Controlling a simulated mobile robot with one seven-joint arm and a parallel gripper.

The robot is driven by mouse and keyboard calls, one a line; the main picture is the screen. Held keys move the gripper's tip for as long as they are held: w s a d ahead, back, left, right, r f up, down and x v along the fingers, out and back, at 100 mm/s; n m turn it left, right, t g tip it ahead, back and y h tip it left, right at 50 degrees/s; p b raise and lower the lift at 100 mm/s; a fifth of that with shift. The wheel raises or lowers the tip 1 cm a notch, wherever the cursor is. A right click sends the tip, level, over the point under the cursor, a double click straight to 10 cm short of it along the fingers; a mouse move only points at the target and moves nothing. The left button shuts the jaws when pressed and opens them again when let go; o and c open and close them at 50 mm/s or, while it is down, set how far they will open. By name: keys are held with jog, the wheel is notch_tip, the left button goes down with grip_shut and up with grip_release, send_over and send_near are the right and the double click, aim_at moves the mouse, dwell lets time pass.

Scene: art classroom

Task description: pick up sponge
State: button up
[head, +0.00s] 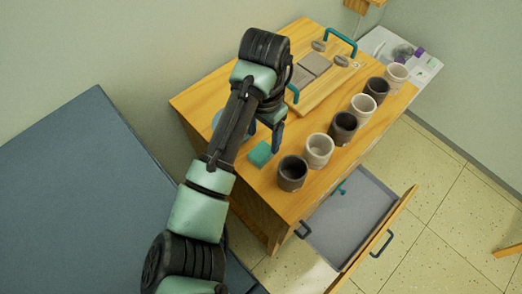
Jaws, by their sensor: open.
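The sponge is most likely the small teal block (261,154) lying flat on the wooden cabinet top near its front left part. My gripper (277,138) points down over the cabinet, just behind and to the right of the block in the picture. It is open, and I see nothing between its fingers, though my arm hides part of it. The block looks apart from the fingers; the height of the fingers above the top is hard to judge.
Several dark and pale cups stand in a row along the cabinet's right edge, the nearest dark cup (292,173) close to the block. A wooden tray (318,88) with teal handles lies behind. An open drawer (352,220) juts out right. A blue-grey surface (75,190) is at left.

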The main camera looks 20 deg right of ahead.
aim_at(261, 151)
jog(key=f+p, duration=0.1)
jog(key=f, duration=0.2)
jog(key=f+p, duration=0.1)
jog(key=f, duration=0.2)
jog(key=shift+w+a+f, duration=0.15)
jog(key=shift+w+f, duration=0.05)
jog(key=shift+c, duration=0.3)
